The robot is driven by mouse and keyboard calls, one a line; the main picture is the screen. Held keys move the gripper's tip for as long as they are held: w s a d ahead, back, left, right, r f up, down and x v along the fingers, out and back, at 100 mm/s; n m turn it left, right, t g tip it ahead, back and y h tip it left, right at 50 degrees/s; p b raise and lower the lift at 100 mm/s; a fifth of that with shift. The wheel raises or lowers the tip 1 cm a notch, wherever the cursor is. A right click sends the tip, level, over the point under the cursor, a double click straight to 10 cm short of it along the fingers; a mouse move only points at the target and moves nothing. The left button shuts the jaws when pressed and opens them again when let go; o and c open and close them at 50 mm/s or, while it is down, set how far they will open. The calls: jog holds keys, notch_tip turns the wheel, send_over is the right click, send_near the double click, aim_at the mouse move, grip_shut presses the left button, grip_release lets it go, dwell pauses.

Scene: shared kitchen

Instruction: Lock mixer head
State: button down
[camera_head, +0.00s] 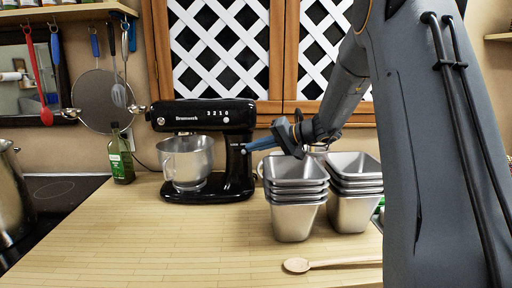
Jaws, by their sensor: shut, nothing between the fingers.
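The black stand mixer (207,150) stands on the wooden counter against the back wall, with its head (190,116) level over the base. Its steel bowl (186,160) sits under the head. My gripper (246,149) is shut and empty, with its blue fingers pointing left at the right side of the mixer's column. A small light knob or lever (242,151) shows there by the fingertips. I cannot tell whether the fingers touch it.
Two stacks of steel pans (294,200) (354,200) stand right of the mixer, below my gripper and arm. A wooden spoon (300,265) lies at the front. A green bottle (121,158) stands left of the mixer. A pot (12,195) is on the dark stove. The front left counter is clear.

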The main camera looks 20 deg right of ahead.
jog(key=shift+w+a+b, duration=0.15)
jog(key=shift+a+b, duration=0.55)
jog(key=shift+a, duration=0.15)
jog(key=shift+w+a+b, duration=0.1)
jog(key=shift+a+b, duration=0.55)
jog(key=shift+a, duration=0.2)
jog(key=shift+r, duration=0.1)
jog(key=w+d+r+b+v, duration=0.1)
jog(key=w+b+v, duration=0.1)
jog(key=v, duration=1.1)
jog(key=shift+w+d+b, duration=0.2)
jog(key=shift+d+b, duration=0.05)
jog(key=shift+b, duration=0.15)
jog(key=shift+r, duration=0.1)
